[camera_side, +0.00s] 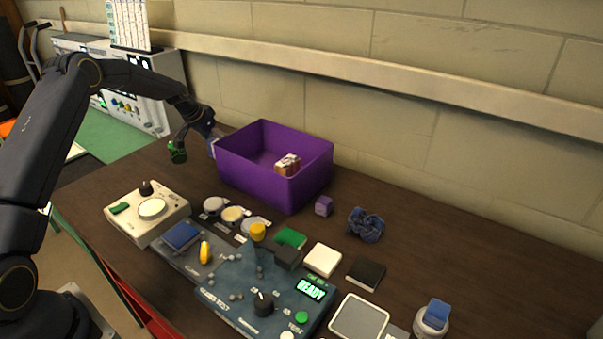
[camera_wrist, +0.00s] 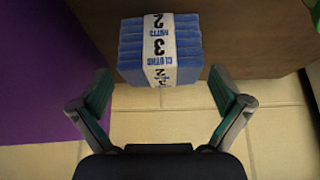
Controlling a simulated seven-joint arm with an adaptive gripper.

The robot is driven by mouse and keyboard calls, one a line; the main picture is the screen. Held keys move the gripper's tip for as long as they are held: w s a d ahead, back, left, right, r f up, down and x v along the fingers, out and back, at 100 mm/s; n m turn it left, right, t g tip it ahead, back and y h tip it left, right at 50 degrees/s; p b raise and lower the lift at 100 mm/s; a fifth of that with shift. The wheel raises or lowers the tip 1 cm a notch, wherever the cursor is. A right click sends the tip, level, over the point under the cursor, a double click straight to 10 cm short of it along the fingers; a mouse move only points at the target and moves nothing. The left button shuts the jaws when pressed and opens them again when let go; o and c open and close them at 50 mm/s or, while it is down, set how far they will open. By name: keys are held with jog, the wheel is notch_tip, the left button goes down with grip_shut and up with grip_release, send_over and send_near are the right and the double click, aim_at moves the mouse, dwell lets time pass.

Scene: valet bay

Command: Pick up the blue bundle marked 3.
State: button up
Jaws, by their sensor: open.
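The blue bundle (camera_wrist: 132,48) is a stack of folded blue cloths with a white paper band printed with a large 3, seen at the top middle of the wrist view. In the side view a small pale-blue part, likely of this bundle (camera_side: 213,148), shows between my gripper and the purple bin, mostly hidden. My gripper (camera_wrist: 160,84) is open and empty, with its fingertips apart on either side of the bundle's near edge. The bundle appears just beyond the fingertips, not gripped. In the side view my gripper (camera_side: 195,131) is at the bin's left end.
The purple bin (camera_side: 248,183) stands close beside the bundle and holds a banded bundle (camera_side: 287,165). A green object (camera_side: 176,152) is on the other side of my gripper. The brick wall (camera_wrist: 160,135) is close. Test boxes and small items crowd the table's front.

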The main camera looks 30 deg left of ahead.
jog(key=x, duration=0.4)
jog(key=shift+w+a+f, duration=0.1)
jog(key=c, duration=1.1)
